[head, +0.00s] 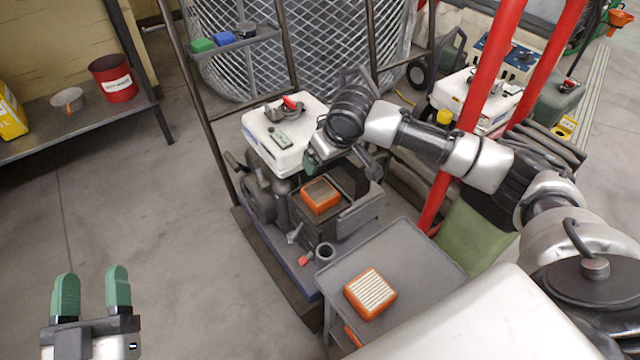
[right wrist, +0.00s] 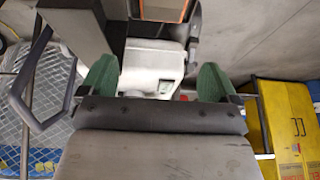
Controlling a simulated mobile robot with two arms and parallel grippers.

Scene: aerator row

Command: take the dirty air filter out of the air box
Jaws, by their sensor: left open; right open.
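The dirty air filter (head: 320,195), an orange frame with brownish pleats, sits in the dark air box (head: 350,215) on the engine in the head view. An orange edge (right wrist: 165,9), likely this filter, shows at the top of the right wrist view. My right gripper (head: 318,160) is beside the white engine tank (head: 285,132), just behind the filter and apart from it. Its two green fingers are spread and empty in the right wrist view (right wrist: 158,78). My left gripper (head: 90,292) is open and empty over the floor, far left of the engine.
A cleaner orange filter with pale pleats (head: 370,292) lies on the grey cart (head: 410,255) in front. Red posts (head: 470,110) stand right of the engine, near my right arm. A bench (head: 75,130) with a red bucket (head: 113,78) is at left. The left floor is clear.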

